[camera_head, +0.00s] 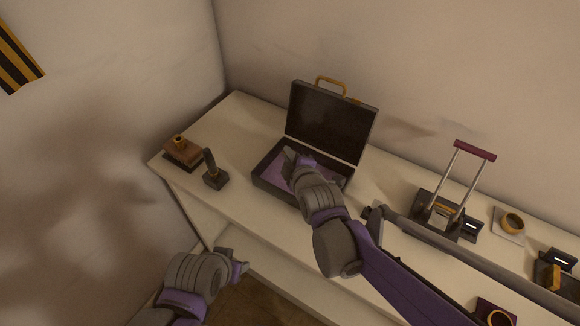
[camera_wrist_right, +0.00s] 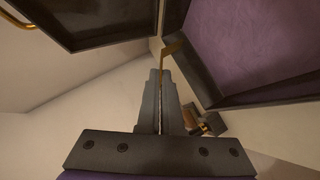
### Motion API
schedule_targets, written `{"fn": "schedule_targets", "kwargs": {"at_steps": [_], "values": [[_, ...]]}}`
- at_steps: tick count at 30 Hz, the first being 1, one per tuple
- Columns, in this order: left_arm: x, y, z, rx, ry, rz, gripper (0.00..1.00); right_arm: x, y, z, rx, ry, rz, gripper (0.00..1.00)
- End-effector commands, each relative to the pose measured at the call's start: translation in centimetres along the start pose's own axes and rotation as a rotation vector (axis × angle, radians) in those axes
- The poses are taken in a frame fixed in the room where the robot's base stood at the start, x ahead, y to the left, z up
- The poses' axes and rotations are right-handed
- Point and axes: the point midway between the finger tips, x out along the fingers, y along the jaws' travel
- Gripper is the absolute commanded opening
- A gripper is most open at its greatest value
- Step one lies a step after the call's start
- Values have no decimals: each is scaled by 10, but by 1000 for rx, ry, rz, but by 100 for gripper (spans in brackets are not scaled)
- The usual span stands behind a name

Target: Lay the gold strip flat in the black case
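The black case (camera_head: 258,180) stands open on the white counter, its lid (camera_head: 325,121) raised at the back and its inside lined in purple. My right gripper (camera_head: 290,154) is over the case's left part. In the right wrist view its two fingers (camera_wrist_right: 163,82) are shut on the gold strip (camera_wrist_right: 171,47), a thin piece jutting past the fingertips near the case's corner. The purple lining (camera_wrist_right: 250,45) shows beside it. The strip is too hidden to make out in the head view. My left gripper (camera_head: 240,262) hangs low before the counter; its opening is unclear.
Walls close in behind and at left.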

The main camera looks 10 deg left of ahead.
Motion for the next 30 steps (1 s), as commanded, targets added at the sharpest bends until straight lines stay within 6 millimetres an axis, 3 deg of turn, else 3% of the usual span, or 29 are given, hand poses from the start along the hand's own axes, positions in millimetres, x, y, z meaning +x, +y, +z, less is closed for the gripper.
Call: {"fn": "schedule_targets", "kwargs": {"at_steps": [10, 30], "values": [[8, 0, 4, 0, -3, 0, 50, 15, -33, 15, 1, 0, 0, 0], [19, 0, 10, 0, -7, 0, 50, 20, -44, 20, 1, 0, 0, 0]]}}
